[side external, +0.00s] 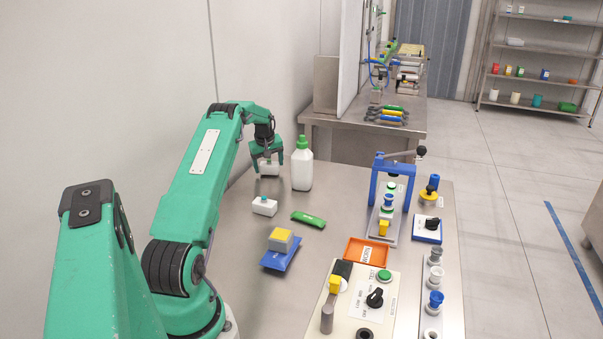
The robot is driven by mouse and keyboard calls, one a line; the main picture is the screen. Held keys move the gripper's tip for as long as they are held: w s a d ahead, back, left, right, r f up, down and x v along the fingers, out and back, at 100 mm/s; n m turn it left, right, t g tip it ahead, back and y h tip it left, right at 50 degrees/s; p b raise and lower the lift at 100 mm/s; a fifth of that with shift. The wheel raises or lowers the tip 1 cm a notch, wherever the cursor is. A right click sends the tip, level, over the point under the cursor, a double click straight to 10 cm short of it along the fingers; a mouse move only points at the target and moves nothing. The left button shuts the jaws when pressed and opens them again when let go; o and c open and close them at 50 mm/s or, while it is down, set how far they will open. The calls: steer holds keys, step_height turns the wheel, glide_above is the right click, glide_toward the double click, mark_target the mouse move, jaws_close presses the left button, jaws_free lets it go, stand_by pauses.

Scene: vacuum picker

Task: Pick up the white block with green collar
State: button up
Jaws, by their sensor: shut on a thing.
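My gripper (267,160) is at the far left of the steel table, beside the white bottle. Its fingers point down and are shut on a white block (270,170). The fingers cover the block's top, so I cannot make out its green collar. I cannot tell whether the block touches the table or hangs just above it. A second white block (264,208) with a small blue-green top stands apart on the table, nearer the camera.
A white bottle with a green cap (302,170) stands close right of my gripper. A green bar (309,219) and a yellow-grey block on a blue plate (280,257) lie nearer. A blue frame fixture (408,185) and a control panel (352,305) occupy the right.

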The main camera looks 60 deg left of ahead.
step_height(320, 180, up, 10)
steer(key=shift+f, duration=0.25)
stand_by(0.7)
